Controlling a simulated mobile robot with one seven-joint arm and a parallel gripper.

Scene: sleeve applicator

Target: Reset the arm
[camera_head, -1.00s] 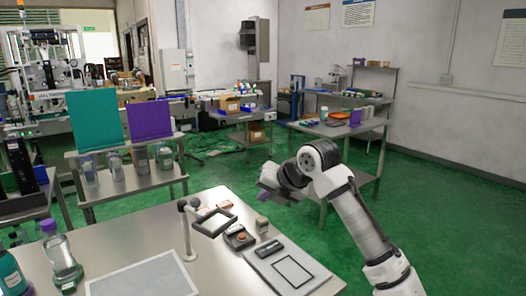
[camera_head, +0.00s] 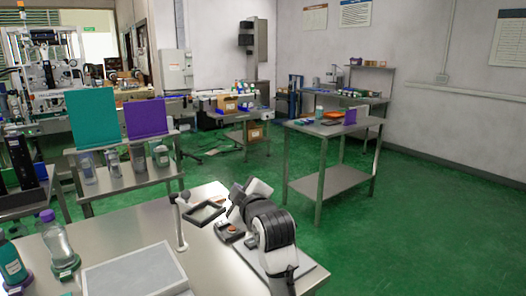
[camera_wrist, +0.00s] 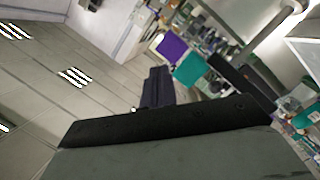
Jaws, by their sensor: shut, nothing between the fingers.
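My arm (camera_head: 273,228) rises at the front right of the near steel table in the head view. It is folded, with its upper end above the table near the black square frame. My gripper (camera_wrist: 190,85) shows in the wrist view as dark finger parts beyond a wide dark body. It is shut and holds nothing. In the head view, arm links make the fingers hard to pick out.
Teal (camera_head: 92,117) and purple (camera_head: 147,117) panels stand behind. Green floor at right is open.

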